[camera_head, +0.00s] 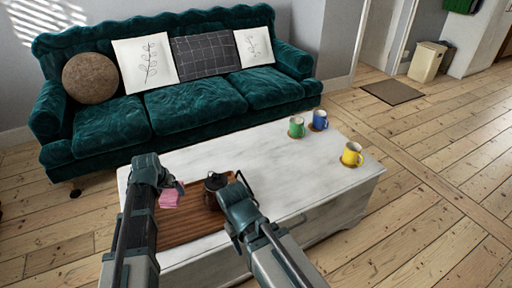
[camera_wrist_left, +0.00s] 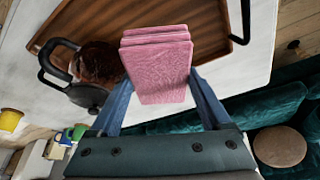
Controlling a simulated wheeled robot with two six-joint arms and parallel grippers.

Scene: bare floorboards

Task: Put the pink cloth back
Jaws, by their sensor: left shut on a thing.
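The pink cloth (camera_head: 170,196) is a folded, layered stack, partly behind my left arm in the head view. In the left wrist view the cloth (camera_wrist_left: 160,72) sits between the fingers of my left gripper (camera_wrist_left: 162,84), which is shut on it. In the head view my left gripper (camera_head: 168,182) is at the left part of the brown wooden tray (camera_head: 185,229). The tray also shows behind the cloth in the wrist view (camera_wrist_left: 207,30). I cannot tell whether the cloth touches the tray. My right gripper (camera_head: 241,182) is over the table, right of the dark pot; its fingers are unclear.
The dark pot (camera_head: 214,184) stands on the tray, close to the cloth. Green (camera_head: 296,128), blue (camera_head: 319,120) and yellow (camera_head: 352,154) mugs stand on the white table (camera_head: 270,165). A teal sofa (camera_head: 190,105) is behind. The table's middle is clear.

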